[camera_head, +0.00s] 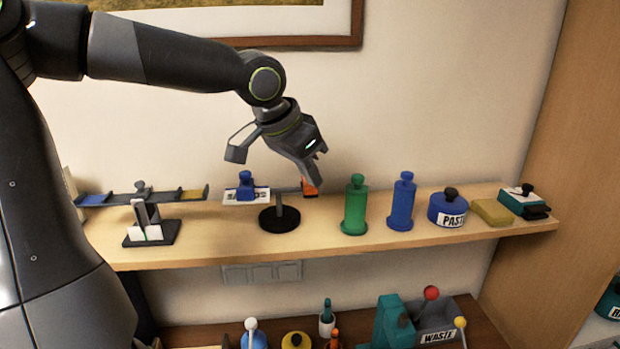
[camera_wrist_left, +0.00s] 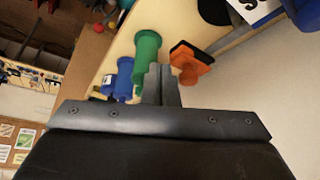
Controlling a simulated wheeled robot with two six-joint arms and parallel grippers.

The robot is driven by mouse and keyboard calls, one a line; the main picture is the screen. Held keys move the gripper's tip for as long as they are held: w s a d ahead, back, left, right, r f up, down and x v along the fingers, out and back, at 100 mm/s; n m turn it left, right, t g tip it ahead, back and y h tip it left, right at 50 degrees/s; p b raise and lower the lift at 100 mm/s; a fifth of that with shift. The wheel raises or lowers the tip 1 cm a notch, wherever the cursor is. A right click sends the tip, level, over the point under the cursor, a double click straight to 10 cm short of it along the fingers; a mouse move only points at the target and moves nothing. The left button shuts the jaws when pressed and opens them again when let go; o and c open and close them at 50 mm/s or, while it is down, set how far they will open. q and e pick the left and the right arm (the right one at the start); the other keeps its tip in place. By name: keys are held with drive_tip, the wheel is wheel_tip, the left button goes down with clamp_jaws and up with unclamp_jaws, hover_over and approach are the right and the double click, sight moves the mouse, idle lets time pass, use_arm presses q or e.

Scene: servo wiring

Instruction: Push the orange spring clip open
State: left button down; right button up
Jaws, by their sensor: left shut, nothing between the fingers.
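The orange spring clip (camera_head: 310,188) sits at the right end of a thin bar on a stand with a round black base (camera_head: 279,219). In the left wrist view the orange clip (camera_wrist_left: 190,62) shows just beyond and to the right of the fingertips, with a dark part beside it. My left gripper (camera_head: 319,178) is shut and empty, pointing down at the clip; its fingers partly cover the clip in the head view. In the left wrist view its closed fingers (camera_wrist_left: 161,84) stand close to the clip; I cannot tell whether they touch. My right gripper is not in view.
A green bottle (camera_head: 355,205) stands close right of the clip, then a blue bottle (camera_head: 401,202) and a paste pot (camera_head: 448,208). A balance-like stand (camera_head: 148,218) is left on the shelf.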

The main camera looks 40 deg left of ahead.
use_arm(q)
drive_tip(key=shift+f, duration=0.65)
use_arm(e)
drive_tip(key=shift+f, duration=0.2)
use_arm(q)
drive_tip(key=shift+f, duration=0.1)
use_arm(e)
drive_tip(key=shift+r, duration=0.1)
